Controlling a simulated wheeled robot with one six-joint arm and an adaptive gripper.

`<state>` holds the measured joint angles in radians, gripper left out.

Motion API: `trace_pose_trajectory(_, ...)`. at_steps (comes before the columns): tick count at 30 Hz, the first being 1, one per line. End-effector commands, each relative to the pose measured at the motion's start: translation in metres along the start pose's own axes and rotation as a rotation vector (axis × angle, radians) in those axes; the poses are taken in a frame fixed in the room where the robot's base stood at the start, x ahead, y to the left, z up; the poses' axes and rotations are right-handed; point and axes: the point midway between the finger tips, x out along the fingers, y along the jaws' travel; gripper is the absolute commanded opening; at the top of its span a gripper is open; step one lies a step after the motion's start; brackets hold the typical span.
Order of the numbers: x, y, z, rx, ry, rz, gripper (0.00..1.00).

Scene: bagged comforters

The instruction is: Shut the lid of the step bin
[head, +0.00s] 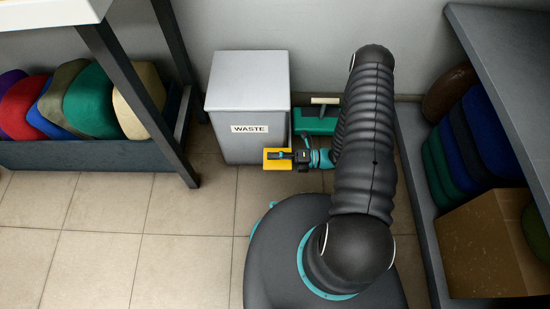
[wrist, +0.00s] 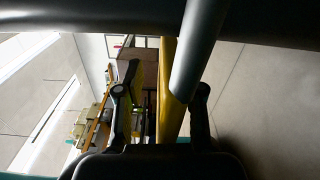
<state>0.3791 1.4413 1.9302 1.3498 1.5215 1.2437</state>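The step bin (head: 250,137) is a light grey box with a WASTE label, standing against the back wall in the head view. Its flat grey lid (head: 248,80) lies level across the top and looks shut, with no clear gap. A yellow block (head: 277,165), possibly the pedal, is low at the bin's front right corner. My gripper (head: 290,156) is low beside that corner, at the yellow block. In the wrist view its fingers (wrist: 166,88) stand apart, with a yellow part (wrist: 166,70) between them. A dark bar partly hides the right finger. Contact is unclear.
A green box-like object (head: 315,124) sits right of the bin. A shelf (head: 80,154) with coloured bags stands at left. A grey shelf (head: 418,215) at right holds bags and a cardboard box (head: 485,245). Tiled floor (head: 110,235) is clear at the front left.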

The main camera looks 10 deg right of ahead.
Motion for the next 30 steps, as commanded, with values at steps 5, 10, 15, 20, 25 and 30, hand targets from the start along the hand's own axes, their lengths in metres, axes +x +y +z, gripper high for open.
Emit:
trace_pose_trajectory(5, -0.001, -0.001, 0.0, 0.001, -0.002, -0.001, 0.38)
trace_pose_trajectory(10, -0.009, -0.001, 0.001, 0.001, -0.005, -0.002, 0.38)
trace_pose_trajectory(15, -0.035, -0.001, 0.001, 0.001, -0.007, -0.003, 0.38)
trace_pose_trajectory(20, -0.066, -0.001, 0.001, 0.0, -0.006, -0.003, 0.38)
trace_pose_trajectory(25, -0.096, -0.001, 0.001, -0.001, -0.004, -0.003, 0.38)
trace_pose_trajectory(30, -0.114, 0.0, 0.001, 0.0, -0.002, -0.001, 0.38)
